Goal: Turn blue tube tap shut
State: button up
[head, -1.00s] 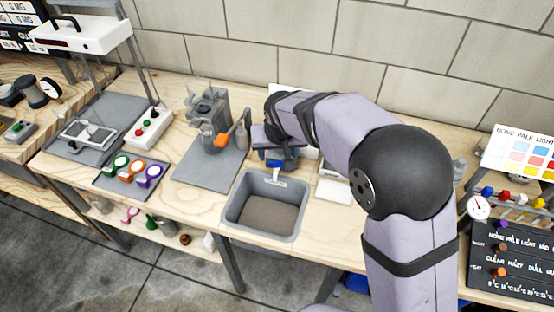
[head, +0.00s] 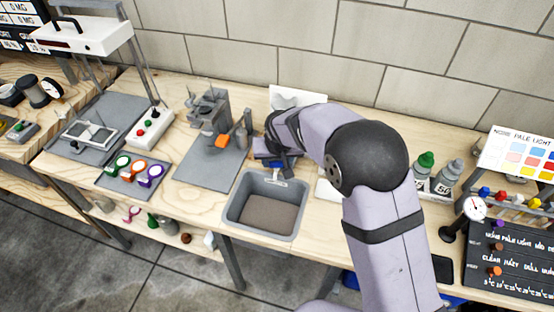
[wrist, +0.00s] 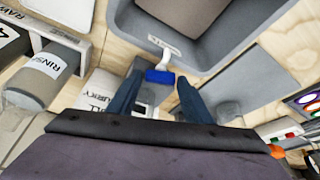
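The blue tap (wrist: 160,76) shows in the wrist view as a short bright blue handle, close to the grey bin's rim. My gripper (wrist: 159,86) is open, with one dark finger on each side of the tap. The tap lies between the fingertips or just beyond them; I cannot tell whether either finger touches it. In the head view my gripper (head: 275,163) is low behind the bin, and my wrist hides most of the tube and tap there.
The grey bin (head: 232,215) stands at the bench's front edge, with a white label on its rim. An orange-handled grey device (head: 221,141) stands left of my gripper. Capped bottles (head: 425,165) stand to the right. A RINSE bottle (wrist: 45,75) is at left in the wrist view.

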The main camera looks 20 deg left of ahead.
jog(key=c, duration=0.6)
jog(key=shift+a+f+m+b, duration=0.1)
jog(key=shift+f+m+b, duration=0.15)
jog(key=shift+b, duration=0.5)
jog(key=shift+c, duration=0.2)
jog(key=shift+m+h+b, duration=0.3)
jog(key=shift+m+b, duration=0.55)
jog(key=shift+b, duration=0.3)
jog(key=shift+r+m+t+h+b, duration=0.15)
jog(key=shift+m+h+b, duration=0.1)
jog(key=shift+m+b, duration=0.3)
jog(key=shift+r+m+t+h+b, duration=0.15)
jog(key=shift+m+h+b, duration=0.15)
jog(key=shift+m, duration=0.35)
jog(key=o, duration=1.1)
jog(key=shift+c, duration=0.2)
jog(key=b+v, duration=0.1)
jog(key=v, duration=0.6)
jog(key=shift+s+r, duration=0.1)
jog(key=shift+r, duration=0.05)
